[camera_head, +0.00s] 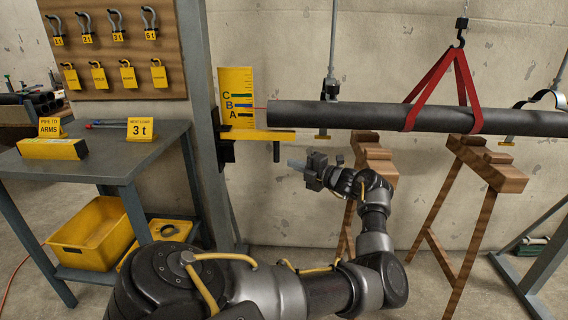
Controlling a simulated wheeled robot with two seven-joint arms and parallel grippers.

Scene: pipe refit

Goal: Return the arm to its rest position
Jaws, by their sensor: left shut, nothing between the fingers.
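My left arm comes in from the lower left, bends at the elbow and reaches up toward the middle of the picture. My left gripper (297,164) is shut and empty. It points left, a little below the yellow bracket (262,135) on the grey post, and apart from it. The black pipe (370,116) hangs level above and to the right of the gripper, in a red sling (467,90) on a hook. My right gripper is not in view.
A grey table (105,160) with "3 t" and "PIPE TO ARMS" signs stands left. A yellow bin (90,240) sits on its lower shelf. Wooden trestles (490,170) stand under the pipe. A board (120,50) with shackles and tags hangs upper left.

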